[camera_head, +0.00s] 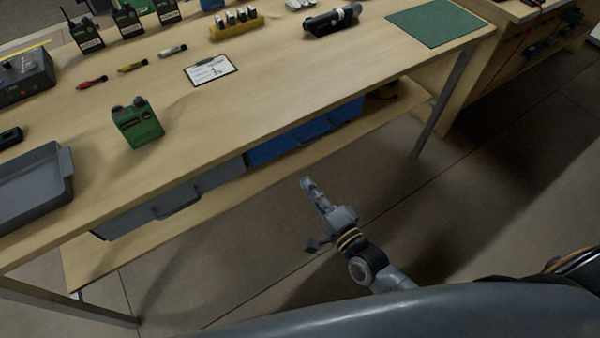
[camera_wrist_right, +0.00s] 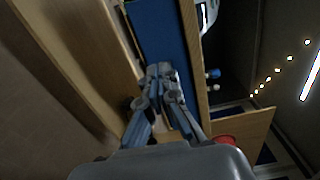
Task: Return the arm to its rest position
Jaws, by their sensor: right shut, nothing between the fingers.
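My right gripper (camera_head: 307,184) is in front of the workbench, over the floor and lower than the bench top in the head view. Its fingers are shut with nothing between them. In the right wrist view the closed fingers (camera_wrist_right: 160,72) show in front of a blue drawer front (camera_wrist_right: 152,25). My right arm reaches in from the lower right of the head view. My left gripper is not in view.
The wooden workbench (camera_head: 290,95) holds a green device (camera_head: 137,123), a grey tray (camera_head: 66,178), a clipboard (camera_head: 210,70) and a green mat (camera_head: 437,22). Below it are a grey drawer (camera_head: 175,200), a blue drawer (camera_head: 300,137) and a bench leg (camera_head: 440,105). Floor at right is clear.

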